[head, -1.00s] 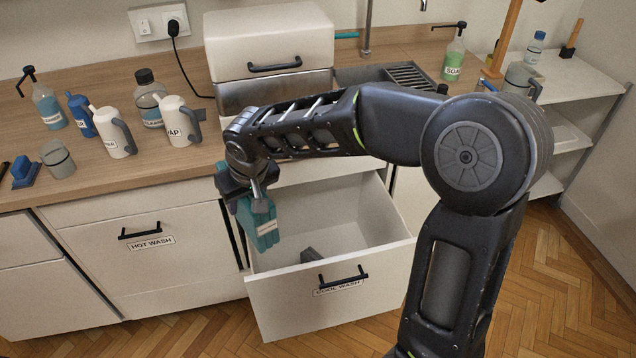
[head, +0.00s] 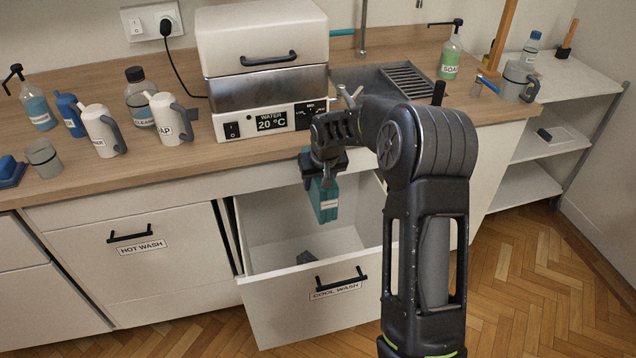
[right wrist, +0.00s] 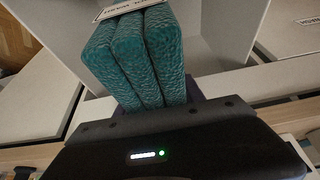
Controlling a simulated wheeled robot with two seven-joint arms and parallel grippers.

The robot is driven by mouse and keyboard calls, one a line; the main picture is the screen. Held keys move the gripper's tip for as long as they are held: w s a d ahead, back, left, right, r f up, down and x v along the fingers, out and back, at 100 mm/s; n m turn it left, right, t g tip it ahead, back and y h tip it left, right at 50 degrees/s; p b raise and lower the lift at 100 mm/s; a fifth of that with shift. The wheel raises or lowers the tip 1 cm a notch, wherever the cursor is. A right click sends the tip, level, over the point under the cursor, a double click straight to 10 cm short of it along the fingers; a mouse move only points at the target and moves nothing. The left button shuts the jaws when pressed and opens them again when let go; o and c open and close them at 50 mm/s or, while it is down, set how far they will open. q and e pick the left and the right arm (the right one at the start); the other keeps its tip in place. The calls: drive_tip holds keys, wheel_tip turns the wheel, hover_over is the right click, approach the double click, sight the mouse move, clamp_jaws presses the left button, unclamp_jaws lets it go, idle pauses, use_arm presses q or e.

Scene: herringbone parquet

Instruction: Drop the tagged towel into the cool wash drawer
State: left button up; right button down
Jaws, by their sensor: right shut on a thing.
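The folded teal towel (head: 324,204) with a white tag hangs from my right gripper (head: 322,176), which is shut on its upper part. It hangs over the open cool wash drawer (head: 284,309), above its interior and apart from the floor. In the right wrist view the towel (right wrist: 138,62) shows as thick folds with a printed tag at the top edge, its text not fully readable. The pale drawer stands pulled out, with a black handle and a "COOL WASH" label. My left gripper is not in view.
The hot wash drawer (head: 160,274) to the left is shut. Above, the counter holds a water unit (head: 268,90) reading 20 °C, several jugs and bottles, and a sink (head: 385,80). A shelf (head: 560,90) stands at right.

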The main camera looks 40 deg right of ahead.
drive_tip(key=shift+s+a, duration=0.1)
drive_tip(key=shift+f+b, duration=0.6)
drive_tip(key=shift+b, duration=0.15)
wheel_tip(320, 180, down, 11)
drive_tip(key=b, duration=0.8)
drive_tip(key=shift+r, duration=0.15)
drive_tip(key=c, duration=0.6)
unclamp_jaws()
drive_tip(key=shift+c, duration=0.2)
